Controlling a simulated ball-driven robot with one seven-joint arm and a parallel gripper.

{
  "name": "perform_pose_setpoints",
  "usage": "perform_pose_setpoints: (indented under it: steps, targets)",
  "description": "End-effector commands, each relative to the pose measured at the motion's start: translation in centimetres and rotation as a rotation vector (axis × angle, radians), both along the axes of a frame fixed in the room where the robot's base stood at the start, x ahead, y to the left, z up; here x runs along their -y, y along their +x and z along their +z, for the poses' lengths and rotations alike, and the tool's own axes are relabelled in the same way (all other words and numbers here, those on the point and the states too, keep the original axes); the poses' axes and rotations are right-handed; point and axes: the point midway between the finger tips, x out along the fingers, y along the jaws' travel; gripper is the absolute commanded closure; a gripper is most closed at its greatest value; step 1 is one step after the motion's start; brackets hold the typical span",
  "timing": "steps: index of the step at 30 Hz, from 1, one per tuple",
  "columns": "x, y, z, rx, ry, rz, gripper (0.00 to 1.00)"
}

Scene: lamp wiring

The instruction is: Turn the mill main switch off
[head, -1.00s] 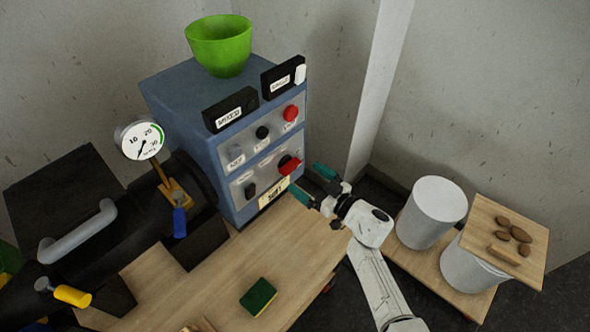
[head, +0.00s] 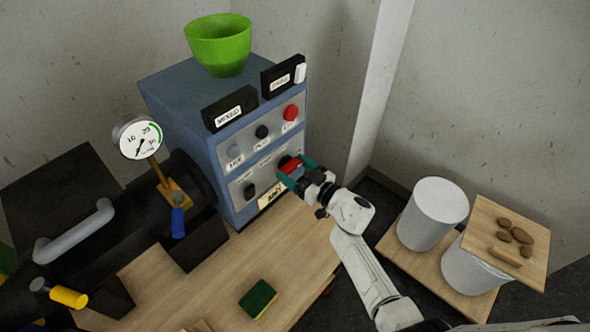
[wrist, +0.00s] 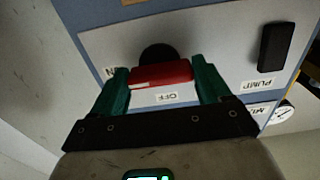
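The main switch is a red handle (wrist: 162,75) on a round black base (wrist: 158,56), low on the right of the blue control box's front. In the head view the red handle (head: 290,166) shows between my fingers. My gripper (wrist: 162,82) has its green fingers on either side of the handle, spread about as wide as the handle is long. I cannot tell whether they touch it. An upside-down OFF label (wrist: 166,97) shows beside the handle in the wrist view. Another label, partly hidden, reads as ending in N.
A black PUMP switch (wrist: 276,46) sits beside it. Above are a red button (head: 291,112) and a black knob (head: 262,131). A green bowl (head: 219,45) stands on the box. A sponge (head: 258,299) lies on the wooden bench; white bins (head: 432,213) stand right.

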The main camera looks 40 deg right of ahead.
Motion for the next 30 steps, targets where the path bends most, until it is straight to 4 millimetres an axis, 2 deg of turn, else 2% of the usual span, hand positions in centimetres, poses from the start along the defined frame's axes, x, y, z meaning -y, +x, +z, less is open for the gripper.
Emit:
perform_pose_setpoints:
  steps: [1,10,20,30]
  targets:
    - [0.00,-0.01,0.00,0.000,0.000,0.000,0.29]
    - [0.00,-0.02,0.00,0.000,0.000,0.000,0.56]
    - [-0.08,0.01,0.01,0.002,-0.054,0.001,0.56]
    - [-0.10,0.01,-0.03,0.010,-0.297,0.002,0.56]
